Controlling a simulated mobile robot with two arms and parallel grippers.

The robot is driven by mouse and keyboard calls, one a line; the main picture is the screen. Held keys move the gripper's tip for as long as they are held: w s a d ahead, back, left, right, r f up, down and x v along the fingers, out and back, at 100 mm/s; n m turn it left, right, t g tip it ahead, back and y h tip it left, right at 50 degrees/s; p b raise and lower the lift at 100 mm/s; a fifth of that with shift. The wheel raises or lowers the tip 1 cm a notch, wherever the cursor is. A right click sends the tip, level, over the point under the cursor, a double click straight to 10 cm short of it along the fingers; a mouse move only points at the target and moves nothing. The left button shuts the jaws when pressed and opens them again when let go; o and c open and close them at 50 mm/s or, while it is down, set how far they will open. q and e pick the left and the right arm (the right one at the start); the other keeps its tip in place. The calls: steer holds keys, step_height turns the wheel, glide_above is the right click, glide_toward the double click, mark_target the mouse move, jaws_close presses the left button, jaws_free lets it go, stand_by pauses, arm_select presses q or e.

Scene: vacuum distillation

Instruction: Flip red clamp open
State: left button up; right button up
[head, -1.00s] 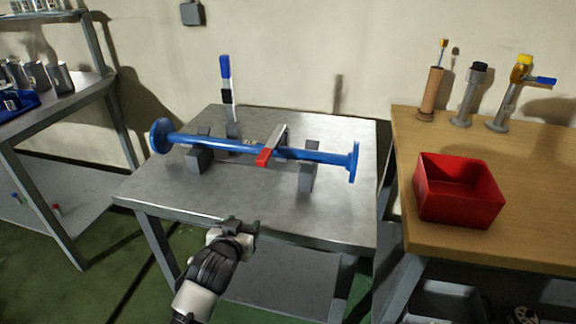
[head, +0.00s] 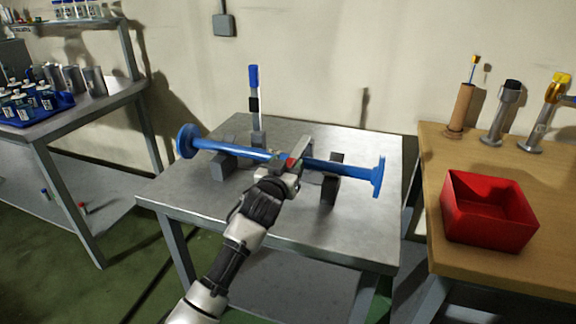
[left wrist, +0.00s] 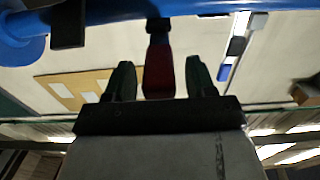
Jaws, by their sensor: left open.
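The red clamp (head: 291,163) sits at the middle of the blue pipe (head: 336,167), its grey bar (head: 303,145) reaching back across the pipe. My left gripper (head: 283,176) is at the clamp's red handle, in front of the pipe, and partly hides it. In the left wrist view the red handle (left wrist: 158,70) stands between the two open fingers (left wrist: 159,80), with gaps on both sides. The blue pipe (left wrist: 110,10) crosses the top of that view. My right gripper is not in view.
The pipe rests on dark grey supports (head: 330,188) on a metal table (head: 180,190). A blue-topped upright rod (head: 254,90) stands behind it. A red bin (head: 488,225) is on the wooden table to the right. A shelf with bottles (head: 30,98) is at left.

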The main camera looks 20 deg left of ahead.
arm_select(q)
steer(key=shift+w, duration=0.4)
jaws_close()
